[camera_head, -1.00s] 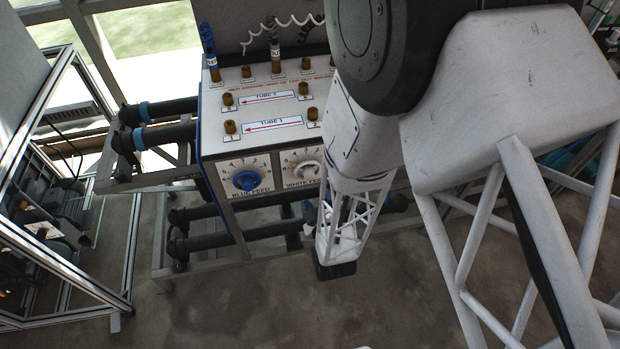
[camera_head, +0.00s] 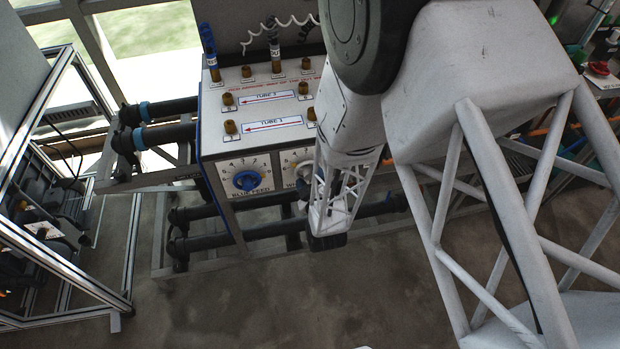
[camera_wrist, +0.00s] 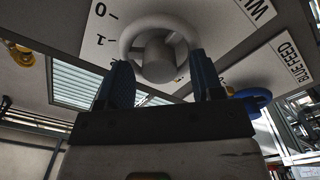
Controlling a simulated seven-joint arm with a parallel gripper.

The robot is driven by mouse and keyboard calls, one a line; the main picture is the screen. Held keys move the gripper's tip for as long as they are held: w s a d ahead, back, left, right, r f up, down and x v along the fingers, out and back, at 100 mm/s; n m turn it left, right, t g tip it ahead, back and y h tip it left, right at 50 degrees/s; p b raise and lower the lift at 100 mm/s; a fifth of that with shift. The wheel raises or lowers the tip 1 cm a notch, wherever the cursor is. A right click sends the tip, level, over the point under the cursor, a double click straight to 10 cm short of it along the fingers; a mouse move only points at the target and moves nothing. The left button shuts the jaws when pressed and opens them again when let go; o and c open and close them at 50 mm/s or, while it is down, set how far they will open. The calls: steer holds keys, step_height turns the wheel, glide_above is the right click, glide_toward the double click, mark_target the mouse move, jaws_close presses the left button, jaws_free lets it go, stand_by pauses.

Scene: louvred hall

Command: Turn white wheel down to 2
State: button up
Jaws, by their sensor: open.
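The white wheel (camera_wrist: 158,48), a pale ring with a thick hub, fills the upper middle of the wrist view on its dial plate. Marks 0 and 1 show to its left, but the wheel's setting cannot be read. My gripper (camera_wrist: 160,62) is open, its two dark blue fingers apart, one toward each side of the wheel from below. I cannot tell whether they touch it. In the head view my gripper's white lattice housing (camera_head: 341,200) stands before the right dial and hides much of the wheel and its scale.
The blue wheel (camera_head: 246,180) sits on the BLUE FEED dial just left of the white one; it also shows close to my right finger in the wrist view (camera_wrist: 250,101). Brass-coloured fittings (camera_head: 230,127) stand on the sloped panel above. Dark pipes (camera_head: 268,230) run below.

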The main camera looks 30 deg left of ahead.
steer(key=shift+c, duration=0.2)
steer(key=c, duration=0.9)
steer(key=shift+m, duration=0.4)
steer(key=m, duration=0.8)
steer(key=shift+w+r+m, duration=0.1)
steer(key=shift+m, duration=0.3)
steer(key=m, duration=0.4)
steer(key=shift+m, duration=2.1)
